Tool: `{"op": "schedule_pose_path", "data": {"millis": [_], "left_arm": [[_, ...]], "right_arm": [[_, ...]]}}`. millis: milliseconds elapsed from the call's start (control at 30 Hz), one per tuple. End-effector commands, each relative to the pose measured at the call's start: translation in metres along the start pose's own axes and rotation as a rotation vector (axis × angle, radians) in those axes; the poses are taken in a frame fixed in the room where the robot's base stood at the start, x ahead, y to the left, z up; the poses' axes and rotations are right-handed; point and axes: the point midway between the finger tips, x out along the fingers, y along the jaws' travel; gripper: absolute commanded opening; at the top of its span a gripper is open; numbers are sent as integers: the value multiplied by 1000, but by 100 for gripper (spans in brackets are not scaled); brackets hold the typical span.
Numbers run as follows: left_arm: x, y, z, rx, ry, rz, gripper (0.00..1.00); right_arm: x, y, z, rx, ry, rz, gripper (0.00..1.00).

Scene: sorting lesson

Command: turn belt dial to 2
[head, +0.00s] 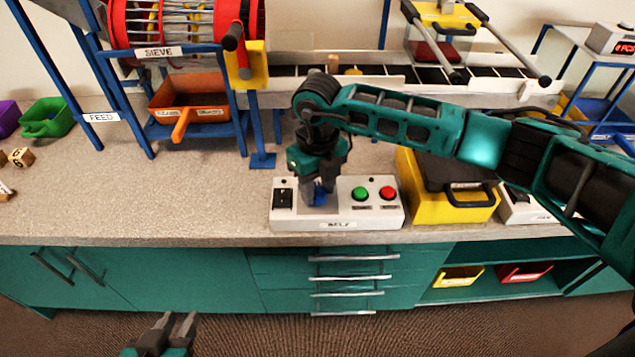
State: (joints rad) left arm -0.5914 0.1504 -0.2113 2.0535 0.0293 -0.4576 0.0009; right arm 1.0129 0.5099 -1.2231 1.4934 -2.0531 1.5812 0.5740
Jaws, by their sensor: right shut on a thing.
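The belt control box (337,223) is a white panel on the counter with a label on its front edge that looks like BELT. It carries a black switch (283,198) at its left, a green button (361,193) and a red button (388,192). My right gripper (318,193) points down onto the box between the switch and the green button. It is shut on the blue dial (320,194), most of which the fingers hide. The dial's setting cannot be read. My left gripper (172,328) is low in front of the cabinets, empty, with its fingers apart.
A yellow case (440,208) stands close to the right of the box, under my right arm. Behind are the sieve drum (185,25), an orange bin (190,97) and the conveyor (380,72).

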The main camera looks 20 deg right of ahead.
Motion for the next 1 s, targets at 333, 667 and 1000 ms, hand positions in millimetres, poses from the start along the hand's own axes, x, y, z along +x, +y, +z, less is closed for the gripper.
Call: {"op": "schedule_pose_path", "data": {"millis": [333,667,1000], "left_arm": [[-2,-1,5,0,-13,-4,34],[-3,-1,6,-1,-17,-4,34],[-3,-2,4,0,-12,-5,34]], "right_arm": [[-1,0,1,76,-2,-1,9],[-1,0,1,79,-3,-1,9],[-1,0,0,78,-1,-1,65]]}}
